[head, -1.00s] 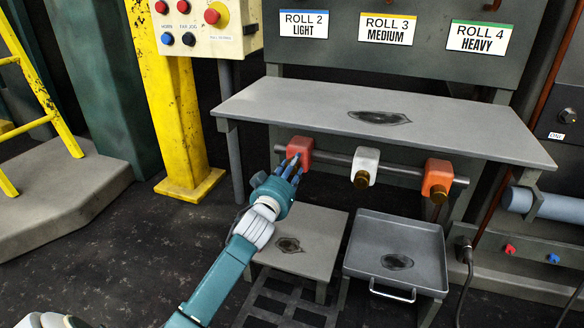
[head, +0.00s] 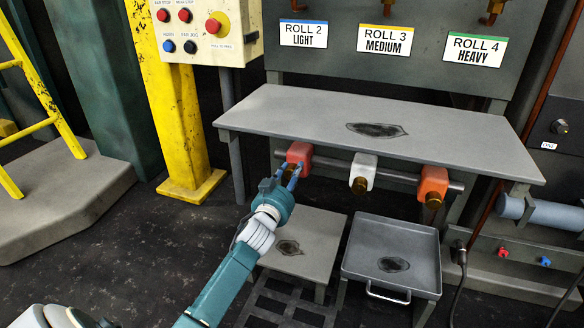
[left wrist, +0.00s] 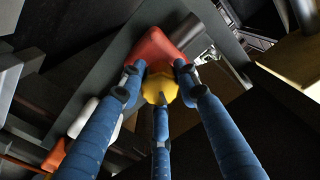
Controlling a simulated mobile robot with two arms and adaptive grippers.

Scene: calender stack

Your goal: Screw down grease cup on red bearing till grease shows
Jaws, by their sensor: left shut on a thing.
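The red bearing (head: 299,153) sits at the left end of the grey bar under the shelf. A brass grease cup on it is mostly hidden by my fingers in the head view. My left gripper (head: 292,177) reaches up to it from below. In the left wrist view the brass grease cup (left wrist: 156,86) shows between my three blue fingers, against the red bearing (left wrist: 160,50). The gripper is shut on the cup, with fingertips close to the red block. I see no clear grease at the bearing. My right gripper is not in view.
A white bearing (head: 363,168) and an orange bearing (head: 433,180), each with a brass cup, sit farther right on the bar. The grey shelf (head: 300,115) is above. A low stand (head: 315,230) and a metal tray (head: 420,240) are below.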

